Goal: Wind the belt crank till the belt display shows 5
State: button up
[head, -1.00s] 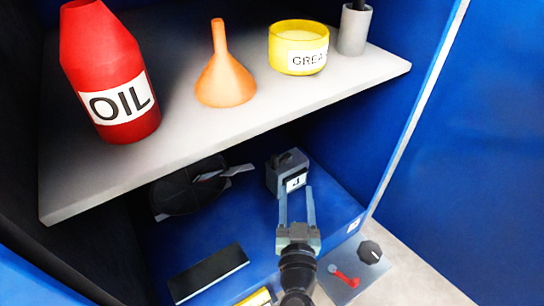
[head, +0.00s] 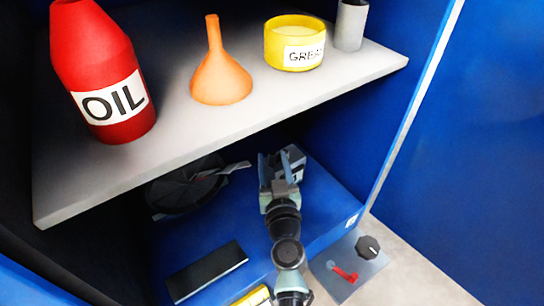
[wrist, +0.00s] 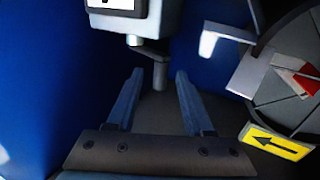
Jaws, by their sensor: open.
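My gripper (head: 280,172) is open at a small grey box (head: 293,158) under the shelf, covering much of the box in the head view. In the wrist view the open fingers (wrist: 155,85) point up toward the box (wrist: 122,22), which has a white label or display cut off at the top edge. A short grey post with a bent lower end (wrist: 160,72) shows between the fingertips, apart from both. Whether this is the belt crank, I cannot tell. A red crank (head: 345,273) lies on a grey plate at the lower right. The display's number is not readable.
A dark round wheel (head: 185,188) stands left of the gripper; the wrist view shows a yellow arrow label (wrist: 277,143) below it. A grey shelf (head: 150,165) overhead holds an oil bottle (head: 105,75), funnel (head: 220,82) and grease tub (head: 295,45). A black knob (head: 367,247) is beside the red crank.

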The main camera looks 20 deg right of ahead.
jog(key=shift+w+d, duration=0.1)
jog(key=shift+w, duration=0.9)
grip_shut()
